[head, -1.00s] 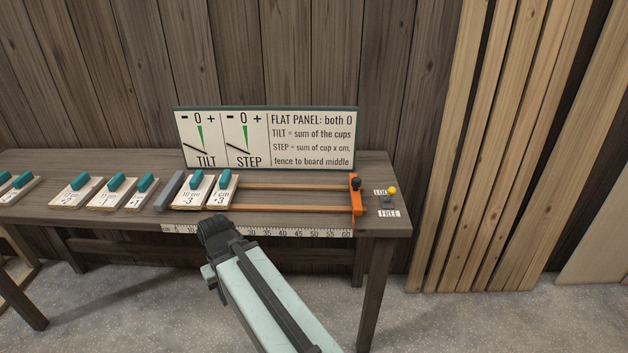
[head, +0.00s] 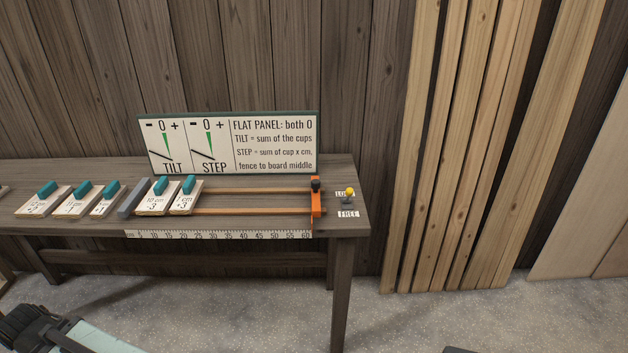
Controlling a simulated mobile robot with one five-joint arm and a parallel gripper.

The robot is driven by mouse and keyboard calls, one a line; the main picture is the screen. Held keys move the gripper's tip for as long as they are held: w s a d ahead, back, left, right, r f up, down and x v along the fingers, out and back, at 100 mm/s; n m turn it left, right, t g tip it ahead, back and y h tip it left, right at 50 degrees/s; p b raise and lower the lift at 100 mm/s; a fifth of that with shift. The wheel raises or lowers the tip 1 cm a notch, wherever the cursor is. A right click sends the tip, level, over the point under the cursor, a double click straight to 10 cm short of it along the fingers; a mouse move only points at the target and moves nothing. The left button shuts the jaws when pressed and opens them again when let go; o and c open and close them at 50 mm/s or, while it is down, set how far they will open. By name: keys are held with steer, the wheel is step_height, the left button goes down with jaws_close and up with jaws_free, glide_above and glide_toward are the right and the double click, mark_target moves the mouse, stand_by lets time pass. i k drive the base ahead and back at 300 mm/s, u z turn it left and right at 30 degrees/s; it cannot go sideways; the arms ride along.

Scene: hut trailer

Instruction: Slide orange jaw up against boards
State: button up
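The orange jaw (head: 317,204) stands upright at the right end of two wooden rails (head: 255,211) on the bench, with a dark knob on top. Two boards with teal handles, the left board (head: 156,202) and the right board (head: 187,202), sit side by side against the grey fence (head: 133,197). A wide gap of bare rail lies between the right board and the jaw. My gripper (head: 22,325) is at the lower left, in front of and below the bench, far from the jaw. Its fingers are dark and partly cut off, so their opening is unclear.
Several more teal-handled boards (head: 76,204) lie left of the fence. A yellow-knobbed lever (head: 349,194) stands between LOCK and FREE labels at the bench's right end. A sign (head: 229,144) stands behind.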

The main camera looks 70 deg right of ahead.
mark_target(315, 183)
steer(key=z, duration=0.05)
steer(key=k, duration=0.4)
steer(key=z, duration=0.9)
steer(key=i, duration=0.5)
steer(key=z, duration=0.05)
